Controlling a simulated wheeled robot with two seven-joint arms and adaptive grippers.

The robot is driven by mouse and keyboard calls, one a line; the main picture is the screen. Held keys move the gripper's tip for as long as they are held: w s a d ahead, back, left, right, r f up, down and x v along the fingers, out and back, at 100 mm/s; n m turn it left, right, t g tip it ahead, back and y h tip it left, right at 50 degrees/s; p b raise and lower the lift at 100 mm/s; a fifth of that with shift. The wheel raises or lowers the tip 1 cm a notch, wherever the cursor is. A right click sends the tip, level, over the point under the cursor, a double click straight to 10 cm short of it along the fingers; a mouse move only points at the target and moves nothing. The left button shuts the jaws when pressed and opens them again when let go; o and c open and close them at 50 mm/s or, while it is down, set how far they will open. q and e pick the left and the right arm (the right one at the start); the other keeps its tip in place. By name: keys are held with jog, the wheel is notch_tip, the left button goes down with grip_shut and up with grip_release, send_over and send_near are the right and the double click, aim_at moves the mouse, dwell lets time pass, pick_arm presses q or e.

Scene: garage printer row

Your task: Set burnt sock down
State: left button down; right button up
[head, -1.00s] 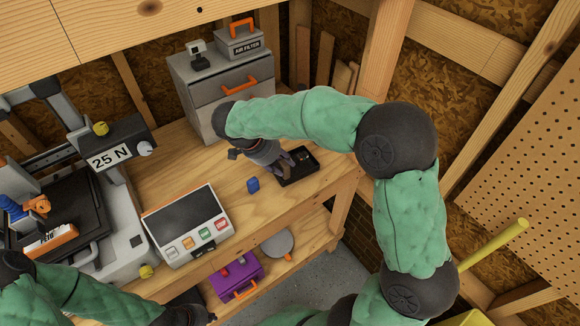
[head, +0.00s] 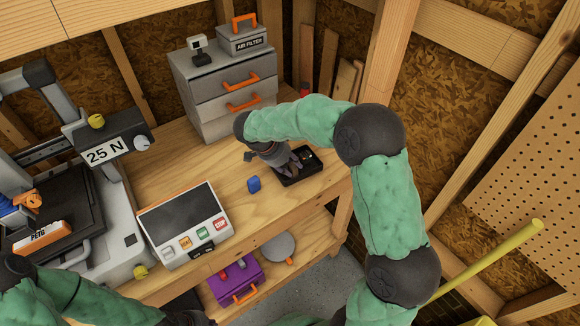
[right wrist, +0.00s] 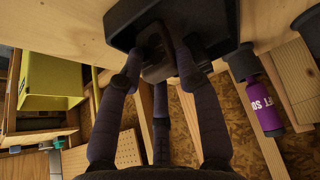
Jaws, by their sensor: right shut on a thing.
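The burnt sock appears as a small dark block (right wrist: 158,68) between my right fingers in the right wrist view. My right gripper (head: 292,164) is shut on it, at a small black tray (head: 311,171) on the workbench. The tray's dark underside or rim (right wrist: 122,28) fills the top of the right wrist view, close behind the block. I cannot tell whether the block touches the tray. In the head view the fingers hide the block. My left gripper (head: 188,318) shows only in part at the bottom edge, and its fingers are not clear.
A grey drawer cabinet (head: 222,92) stands behind. Bare bench lies between the cabinet and the console.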

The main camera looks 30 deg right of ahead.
jog(key=o, duration=0.9)
jog(key=shift+c, duration=0.2)
jog(key=shift+a+r, duration=0.2)
jog(key=shift+r, duration=0.2)
jog(key=p+v, duration=0.3)
jog(key=v, duration=0.8)
jog(key=shift+a+r, duration=0.1)
